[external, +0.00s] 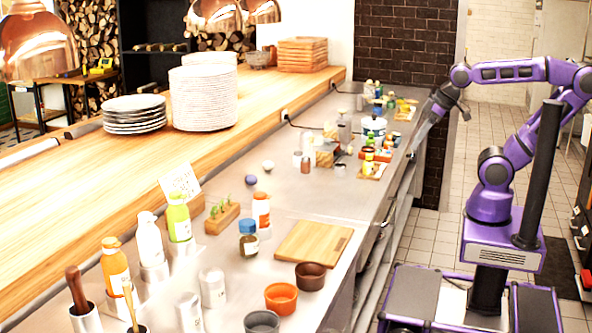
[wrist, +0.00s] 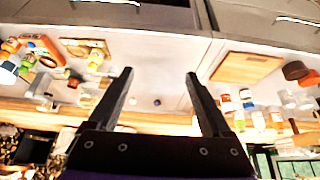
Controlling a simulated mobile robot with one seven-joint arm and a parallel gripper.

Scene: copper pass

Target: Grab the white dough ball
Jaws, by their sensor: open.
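The white dough ball (external: 268,165) is a small pale ball on the steel counter, behind a small dark purple ball (external: 251,180). In the wrist view the pale ball (wrist: 133,101) shows small and distant between my fingers, beside the purple ball (wrist: 157,102). My gripper (wrist: 159,73) is open, its two black fingers spread with nothing between them. In the external view my gripper (external: 424,128) hangs by the counter's right edge, well to the right of the ball and apart from it.
Bottles, including an orange-labelled one (external: 261,210), and a wooden rack (external: 222,217) stand near the balls. A cutting board (external: 314,243) lies in front. Jars and small containers (external: 374,128) crowd the far counter. The steel counter (external: 300,200) right of the balls is clear.

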